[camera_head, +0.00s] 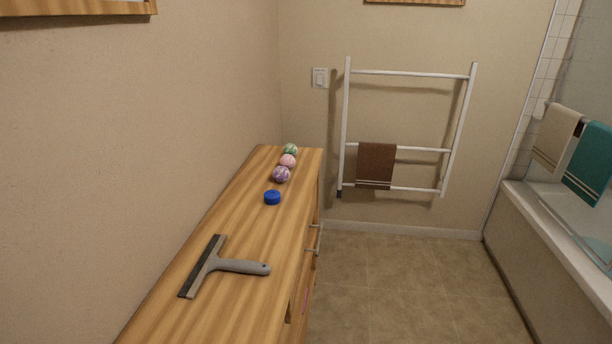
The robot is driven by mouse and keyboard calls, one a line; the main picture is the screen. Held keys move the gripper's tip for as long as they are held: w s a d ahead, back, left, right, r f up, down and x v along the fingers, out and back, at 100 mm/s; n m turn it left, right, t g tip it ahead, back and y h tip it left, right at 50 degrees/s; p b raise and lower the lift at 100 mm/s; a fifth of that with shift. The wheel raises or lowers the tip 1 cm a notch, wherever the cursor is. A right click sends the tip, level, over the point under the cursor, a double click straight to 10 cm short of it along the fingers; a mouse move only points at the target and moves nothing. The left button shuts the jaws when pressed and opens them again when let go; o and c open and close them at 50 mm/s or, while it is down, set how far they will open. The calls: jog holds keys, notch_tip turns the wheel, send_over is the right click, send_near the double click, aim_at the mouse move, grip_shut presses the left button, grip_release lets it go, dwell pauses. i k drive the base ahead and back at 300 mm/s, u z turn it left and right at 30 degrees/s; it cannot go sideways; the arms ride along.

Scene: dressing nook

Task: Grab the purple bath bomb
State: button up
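The purple bath bomb (281,174) is a small marbled ball on the wooden dresser top (245,232), towards its far end. A pink bath bomb (288,160) sits just behind it, and a green bath bomb (290,149) sits behind the pink one. The three form a short row and look very close together; I cannot tell whether they touch. My gripper is not in view.
A round blue object (272,197) lies in front of the purple bath bomb. A grey squeegee (212,266) lies nearer on the dresser. A wall borders the dresser's left side. A white towel rack (410,148) and bathtub (560,240) stand beyond open tiled floor (405,280).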

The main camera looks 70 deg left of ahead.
aim_at(280, 174)
jog(key=z, duration=0.4)
jog(key=i, duration=0.15)
jog(key=u, duration=3)
jog(key=k, duration=0.9)
jog(key=u, duration=0.2)
jog(key=i, duration=0.9)
jog(key=z, duration=0.1)
